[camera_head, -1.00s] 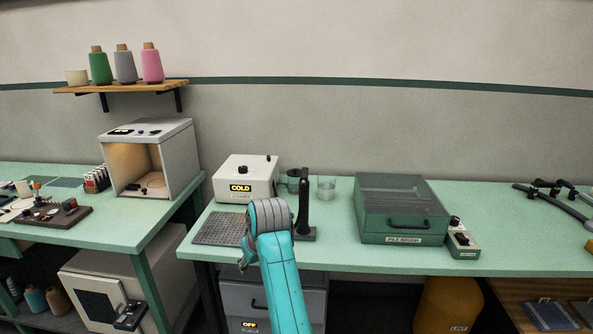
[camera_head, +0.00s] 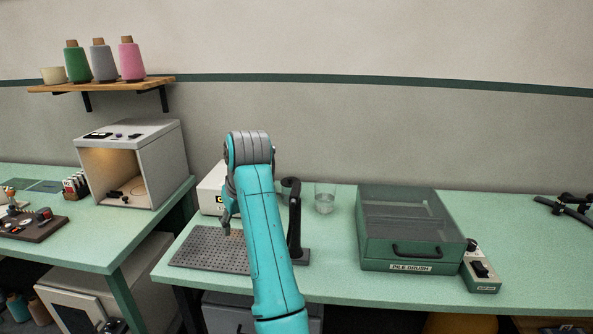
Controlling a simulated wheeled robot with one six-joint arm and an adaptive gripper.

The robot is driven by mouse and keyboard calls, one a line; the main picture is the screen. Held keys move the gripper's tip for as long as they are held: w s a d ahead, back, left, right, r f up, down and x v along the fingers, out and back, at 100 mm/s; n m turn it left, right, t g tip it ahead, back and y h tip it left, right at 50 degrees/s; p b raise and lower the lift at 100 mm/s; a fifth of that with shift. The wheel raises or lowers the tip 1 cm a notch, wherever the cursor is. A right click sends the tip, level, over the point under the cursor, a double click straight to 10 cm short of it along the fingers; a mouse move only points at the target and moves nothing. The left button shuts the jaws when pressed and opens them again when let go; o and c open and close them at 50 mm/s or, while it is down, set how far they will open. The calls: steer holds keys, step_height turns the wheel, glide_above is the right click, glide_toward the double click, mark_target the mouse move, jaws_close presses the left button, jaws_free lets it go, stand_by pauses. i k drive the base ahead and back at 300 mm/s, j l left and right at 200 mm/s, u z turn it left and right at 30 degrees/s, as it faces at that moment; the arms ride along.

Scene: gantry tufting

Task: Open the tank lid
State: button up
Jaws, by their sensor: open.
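The white tank (camera_head: 211,188) stands on the right-hand green bench, behind my arm. Only its left part and a sliver of its yellow-on-black display show. Its lid top and black knob are hidden by my raised arm. My gripper (camera_head: 229,212) hangs beside the upper arm, pointing down in front of the tank and above the grey perforated mat. It is open and looks empty. One grey finger shows clearly; the rest is hidden by the arm. I cannot tell how far it is from the tank.
The grey perforated mat (camera_head: 211,251) lies at the bench front. A black upright stand (camera_head: 295,225) and a glass of water (camera_head: 325,198) are right of my arm. A green clear-topped case (camera_head: 411,262) and a small switch box (camera_head: 481,268) stand further right.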

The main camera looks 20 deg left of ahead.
mark_target(287, 182)
steer(key=i, duration=1.4)
